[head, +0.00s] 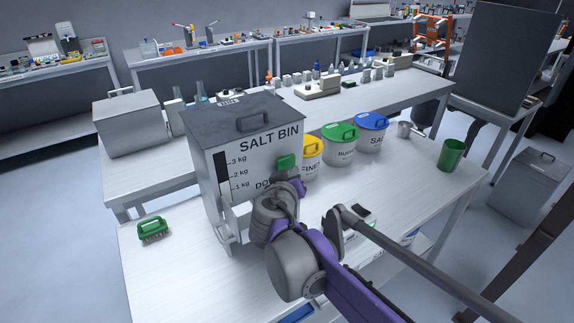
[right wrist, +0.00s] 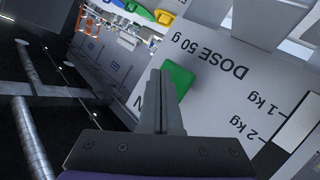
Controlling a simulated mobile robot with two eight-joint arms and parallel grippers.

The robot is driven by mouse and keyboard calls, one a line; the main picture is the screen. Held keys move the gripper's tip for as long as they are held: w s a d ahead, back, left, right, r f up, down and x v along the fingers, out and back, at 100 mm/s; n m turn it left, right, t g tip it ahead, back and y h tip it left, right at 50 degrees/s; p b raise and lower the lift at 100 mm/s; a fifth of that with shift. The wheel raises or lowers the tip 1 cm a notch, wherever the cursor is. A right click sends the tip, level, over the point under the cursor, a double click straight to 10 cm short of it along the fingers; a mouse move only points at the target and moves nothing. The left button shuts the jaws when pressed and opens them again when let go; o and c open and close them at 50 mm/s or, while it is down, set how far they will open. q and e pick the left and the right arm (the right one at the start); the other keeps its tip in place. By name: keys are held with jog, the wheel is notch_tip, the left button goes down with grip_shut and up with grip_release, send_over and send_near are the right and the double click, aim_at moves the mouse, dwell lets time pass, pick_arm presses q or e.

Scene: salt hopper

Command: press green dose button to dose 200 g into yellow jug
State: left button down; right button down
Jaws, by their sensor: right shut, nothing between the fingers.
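The grey salt bin (head: 200,165) stands on the white bench with its lid on and a kg level scale on its front. The green dose button (head: 286,162) is on the bin's front, beside the DOSE lettering. My right gripper (head: 297,185) is just in front of the button, partly hidden by my arm. In the right wrist view, its shut, empty fingers (right wrist: 160,85) overlap the green button (right wrist: 180,79), beside the label "DOSE 50 g"; I cannot tell whether they touch. No yellow jug shows; my arm covers the area below the bin's front. My left gripper is not in view.
Tubs with yellow (head: 311,145), green (head: 340,131) and blue (head: 371,121) lids stand right of the bin. A green brush (head: 152,230) lies at left. A device with a dark display (head: 361,210) is partly behind my arm.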

jog(key=shift+s, duration=0.1)
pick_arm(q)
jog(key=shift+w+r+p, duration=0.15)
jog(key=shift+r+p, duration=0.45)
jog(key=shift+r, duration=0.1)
pick_arm(e)
jog(key=s+d, duration=0.1)
jog(key=s, duration=0.1)
jog(key=s+d, duration=0.2)
dwell(2.2)
